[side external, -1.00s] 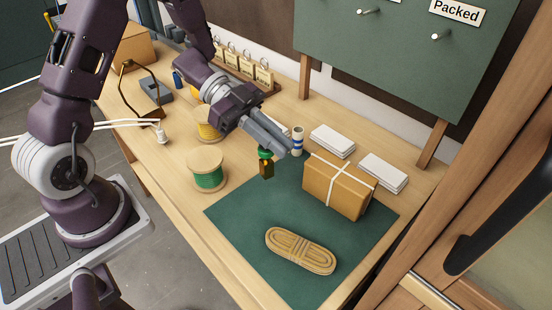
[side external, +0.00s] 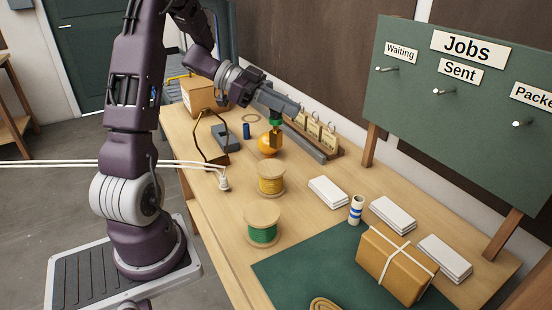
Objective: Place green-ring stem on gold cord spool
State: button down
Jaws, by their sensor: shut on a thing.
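My gripper (side external: 279,112) is shut on the green-ring stem (side external: 275,136), a short brass-brown block with a green ring on top. The stem hangs roughly upright below the fingertips. In this view it overlaps a round orange thing (side external: 266,149) on the bench; I cannot tell whether they touch. The gold cord spool (side external: 271,182), with pale wooden ends and yellow-gold winding, stands upright on the bench nearer the camera than the stem. Its top looks bare. The stem appears above and beyond it, apart from it.
A green cord spool (side external: 263,229) stands in front of the gold one. A white plug (side external: 224,183) with cord and a grey block (side external: 225,136) lie left. A blue cylinder (side external: 246,131) stands near. White stacks (side external: 328,192), a striped roll (side external: 356,209) and a parcel (side external: 395,266) are right.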

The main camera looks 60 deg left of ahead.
aim_at(281, 135)
notch_tip(281, 135, down, 8)
jog(key=shift+f, duration=0.1)
jog(key=c, duration=1.5)
grip_release()
